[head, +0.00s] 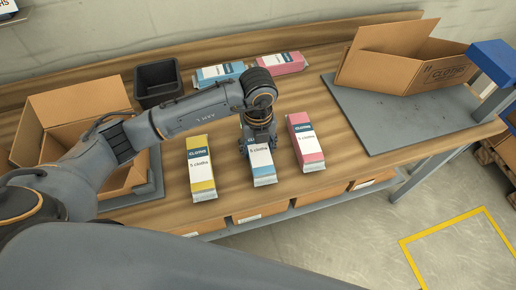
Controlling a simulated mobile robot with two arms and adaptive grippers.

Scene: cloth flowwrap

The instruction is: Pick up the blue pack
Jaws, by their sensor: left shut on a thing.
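A blue and white pack (262,169) labelled "5 cloths" lies on the wooden table between a yellow pack and a pink pack. My left gripper (258,148) points down over its far part and is shut on it; the fingers hide that end. I cannot tell whether the pack is clear of the table. A second blue pack (217,73) lies at the back of the table, beside another pink pack. My right gripper is not in the picture.
The yellow pack (200,168) is close on the left and the pink pack (305,142) close on the right. A black bin (158,82) and an open carton (70,105) stand to the left. Another open carton (385,66) stands on a grey board (375,125) at right.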

